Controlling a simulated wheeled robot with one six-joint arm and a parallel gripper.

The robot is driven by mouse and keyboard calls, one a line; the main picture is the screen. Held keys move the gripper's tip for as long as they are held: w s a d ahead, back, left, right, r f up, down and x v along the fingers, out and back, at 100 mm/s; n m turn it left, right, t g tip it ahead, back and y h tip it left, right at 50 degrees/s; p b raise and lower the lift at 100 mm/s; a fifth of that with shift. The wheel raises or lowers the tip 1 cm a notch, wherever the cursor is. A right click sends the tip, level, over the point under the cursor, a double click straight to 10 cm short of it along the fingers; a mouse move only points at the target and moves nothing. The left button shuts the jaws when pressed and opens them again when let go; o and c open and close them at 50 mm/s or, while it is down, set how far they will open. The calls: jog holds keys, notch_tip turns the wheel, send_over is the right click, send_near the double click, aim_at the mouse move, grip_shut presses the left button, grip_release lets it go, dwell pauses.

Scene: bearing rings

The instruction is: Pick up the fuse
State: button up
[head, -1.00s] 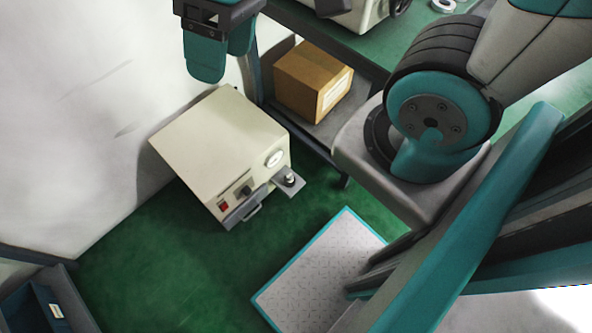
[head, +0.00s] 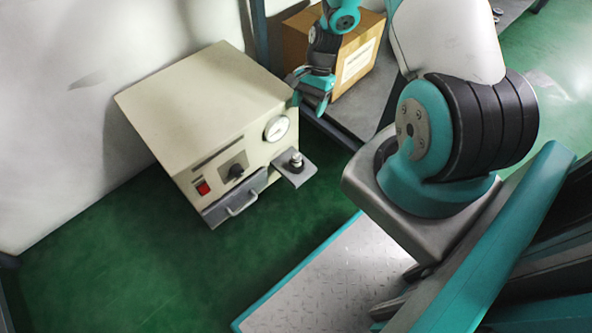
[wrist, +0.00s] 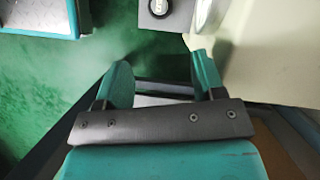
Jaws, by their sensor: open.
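A small upright metal cylinder with a dark base (head: 296,159) stands on a grey ledge (head: 300,176) at the front right of a cream machine (head: 205,105). It is the likeliest fuse, but it is too small to be sure. In the wrist view its round end (wrist: 159,7) shows at the top edge, on the ledge (wrist: 178,20). My gripper (head: 309,92) is open and empty, between the machine's right corner and the cardboard box. In the wrist view my gripper (wrist: 162,72) has its two teal fingers apart, with the cylinder beyond them.
The machine has a gauge (head: 277,128), a red switch (head: 202,188) and a protruding handle (head: 242,205). A cardboard box (head: 355,62) stands on a grey shelf (head: 375,95) to the right. The green floor (head: 180,265) in front of the machine is clear.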

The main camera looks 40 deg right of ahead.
jog(key=b, duration=0.5)
send_over(297, 155)
jog(key=d, duration=0.2)
jog(key=f, duration=1.1)
jog(key=shift+w+d, duration=0.1)
jog(key=shift+w, duration=0.2)
jog(key=shift+b+x, duration=1.65)
jog(key=shift+x, duration=1.55)
jog(key=shift+r, duration=0.15)
jog(key=c, duration=1)
